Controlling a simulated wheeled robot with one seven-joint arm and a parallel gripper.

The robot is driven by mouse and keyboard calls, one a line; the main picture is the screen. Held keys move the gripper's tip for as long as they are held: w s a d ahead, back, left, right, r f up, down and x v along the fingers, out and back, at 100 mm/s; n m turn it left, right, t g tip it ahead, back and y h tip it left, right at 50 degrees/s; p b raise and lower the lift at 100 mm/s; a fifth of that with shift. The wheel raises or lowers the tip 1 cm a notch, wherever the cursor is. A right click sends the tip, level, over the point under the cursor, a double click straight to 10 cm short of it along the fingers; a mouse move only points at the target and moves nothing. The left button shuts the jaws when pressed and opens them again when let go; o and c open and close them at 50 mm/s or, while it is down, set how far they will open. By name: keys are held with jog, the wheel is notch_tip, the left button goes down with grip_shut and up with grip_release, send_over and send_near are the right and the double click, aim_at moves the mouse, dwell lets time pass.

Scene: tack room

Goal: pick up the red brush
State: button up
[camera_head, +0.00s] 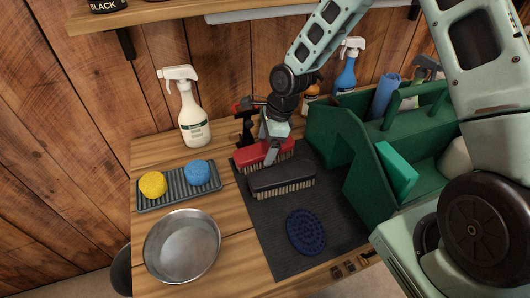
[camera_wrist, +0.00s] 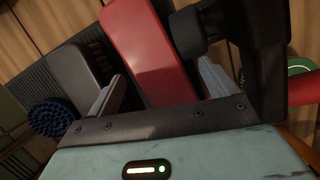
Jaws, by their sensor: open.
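The red brush (camera_head: 250,154) lies on the dark mat at the back of the bench, bristles down, just behind a black brush (camera_head: 283,179). My gripper (camera_head: 268,150) is low over the red brush and hides part of it. In the wrist view, the red brush (camera_wrist: 146,45) lies between the two spread fingers of my gripper (camera_wrist: 163,82), with a finger on either side. The left finger is between the red brush and the black brush (camera_wrist: 78,65). I cannot tell whether either finger touches the red brush.
A dark blue oval curry comb (camera_head: 306,231) lies on the mat (camera_head: 268,224). A green tote (camera_head: 335,150) stands close on the right. A white spray bottle (camera_head: 193,118), a sponge tray (camera_head: 150,203) and a metal bowl (camera_head: 182,246) are left. A red-handled tool (camera_head: 243,106) stands behind.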

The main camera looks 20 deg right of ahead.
jog(key=c, duration=1.3)
jog(key=shift+o, duration=0.2)
